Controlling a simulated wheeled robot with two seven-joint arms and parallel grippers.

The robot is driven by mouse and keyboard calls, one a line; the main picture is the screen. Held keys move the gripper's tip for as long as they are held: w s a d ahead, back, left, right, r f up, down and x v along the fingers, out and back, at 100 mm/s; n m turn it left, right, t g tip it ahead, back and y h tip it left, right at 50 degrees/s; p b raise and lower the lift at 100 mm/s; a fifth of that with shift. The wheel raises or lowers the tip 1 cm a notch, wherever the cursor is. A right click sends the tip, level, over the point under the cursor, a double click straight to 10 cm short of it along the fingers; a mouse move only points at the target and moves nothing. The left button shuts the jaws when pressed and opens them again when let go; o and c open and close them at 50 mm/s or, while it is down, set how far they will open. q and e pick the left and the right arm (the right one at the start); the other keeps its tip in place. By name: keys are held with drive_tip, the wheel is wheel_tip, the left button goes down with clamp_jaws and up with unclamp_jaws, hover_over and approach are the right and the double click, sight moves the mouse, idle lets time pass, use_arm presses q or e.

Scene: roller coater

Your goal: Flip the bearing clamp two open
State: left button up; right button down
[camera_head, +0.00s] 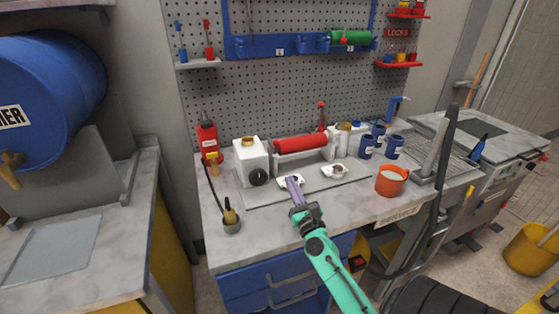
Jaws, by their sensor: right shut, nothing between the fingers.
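The roller coater has a red roller (301,144) lying between a white housing (250,158) on the left and a white end block (341,137) on the right. A red-topped lever (322,115) stands upright behind the roller's right end. I cannot tell which part is bearing clamp two or whether it is open. My right gripper (291,181) is shut and empty. Its purple fingers are in front of the roller, over a small white dish (284,181) that they partly hide; contact is unclear. My left gripper is not in view.
Another white dish (334,171) lies right of my gripper. An orange-red bucket (391,181) and several blue cans (379,133) stand on the right. The bench's front left is mostly clear.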

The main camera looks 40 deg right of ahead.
drive_tip(key=p+x, duration=0.2)
drive_tip(key=x, duration=0.7)
drive_tip(key=shift+w+d, duration=0.15)
drive_tip(key=shift+w, duration=0.35)
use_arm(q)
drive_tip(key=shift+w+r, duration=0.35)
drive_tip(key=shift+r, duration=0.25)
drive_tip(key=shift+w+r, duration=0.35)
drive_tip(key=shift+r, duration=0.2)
use_arm(e)
drive_tip(key=shift+r, duration=0.1)
drive_tip(key=shift+s, duration=0.1)
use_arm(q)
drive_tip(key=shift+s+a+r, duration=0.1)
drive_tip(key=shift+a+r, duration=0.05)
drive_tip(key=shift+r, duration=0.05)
use_arm(e)
drive_tip(key=shift+r, duration=0.4)
